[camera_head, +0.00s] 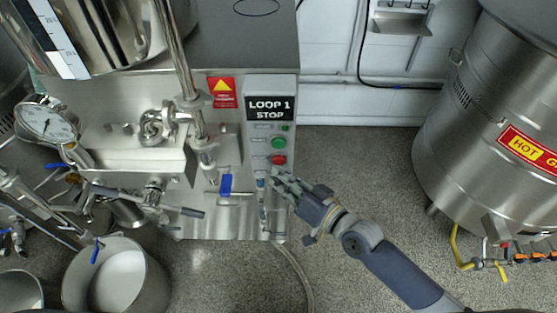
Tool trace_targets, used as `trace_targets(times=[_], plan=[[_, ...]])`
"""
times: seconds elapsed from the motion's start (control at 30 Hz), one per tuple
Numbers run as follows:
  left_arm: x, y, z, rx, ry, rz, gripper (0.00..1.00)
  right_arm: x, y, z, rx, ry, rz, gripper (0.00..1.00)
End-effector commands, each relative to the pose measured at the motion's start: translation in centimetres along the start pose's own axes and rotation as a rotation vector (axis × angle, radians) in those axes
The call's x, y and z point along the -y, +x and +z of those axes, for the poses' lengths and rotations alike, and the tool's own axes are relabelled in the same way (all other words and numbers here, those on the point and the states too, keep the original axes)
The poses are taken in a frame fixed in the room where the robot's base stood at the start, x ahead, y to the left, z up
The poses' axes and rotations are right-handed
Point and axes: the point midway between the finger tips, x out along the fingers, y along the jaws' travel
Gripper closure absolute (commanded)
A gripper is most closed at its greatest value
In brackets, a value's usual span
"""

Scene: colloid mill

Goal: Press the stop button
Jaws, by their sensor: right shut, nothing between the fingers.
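The control box (255,97) has a screen reading "LOOP 1 STOP" and stands on the front of the steel machine. The red button (279,160) is on its lower part, with the green button (279,143) above it. My right gripper (276,177) is shut and empty, its fingertips just below the red button in the picture. I cannot tell whether they touch the box. My left gripper is not in view.
A large steel vessel (480,110) with a red "HOT" label stands at the right. A pressure gauge (47,122), pipes and valves crowd the left. A steel pot (113,277) sits on the floor at lower left. A hose (297,270) runs below the machine.

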Motion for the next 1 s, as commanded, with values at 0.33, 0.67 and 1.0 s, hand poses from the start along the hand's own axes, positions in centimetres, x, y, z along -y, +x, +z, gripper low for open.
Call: trace_targets(times=[0.33,0.67,1.0], plan=[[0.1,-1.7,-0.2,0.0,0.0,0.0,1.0,1.8,-2.4,1.6,0.002,0.002,0.0,1.0],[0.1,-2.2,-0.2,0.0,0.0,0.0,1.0,2.5,-3.5,2.5,0.002,0.0,0.0,1.0],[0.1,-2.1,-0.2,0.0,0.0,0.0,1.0,2.5,-3.4,2.5,0.001,0.0,0.0,1.0]])
